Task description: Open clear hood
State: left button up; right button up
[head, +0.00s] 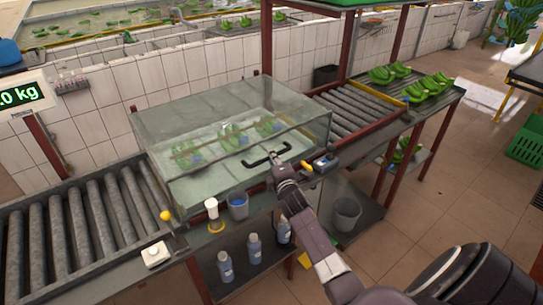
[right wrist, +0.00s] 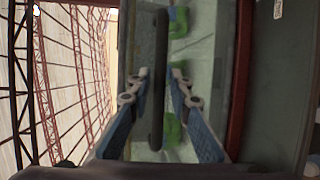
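The clear hood (head: 175,125) is a box of see-through panels over the conveyor in the head view. It looks closed, with bunches of green bananas inside. Its black bar handle (head: 258,162) is on the front side. My right gripper (head: 279,156) reaches the handle from the front right. In the right wrist view the dark handle bar (right wrist: 159,60) runs between the two fingers of my right gripper (right wrist: 160,80). The fingers are open, with a gap on both sides of the bar. My left gripper is not in view.
Roller conveyors lie left (head: 75,225) and right (head: 355,105) of the hood. Bottles (head: 254,248) stand on the shelf below.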

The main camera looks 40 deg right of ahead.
jog(key=shift+x, duration=0.8)
jog(key=shift+c, duration=0.7)
grip_shut()
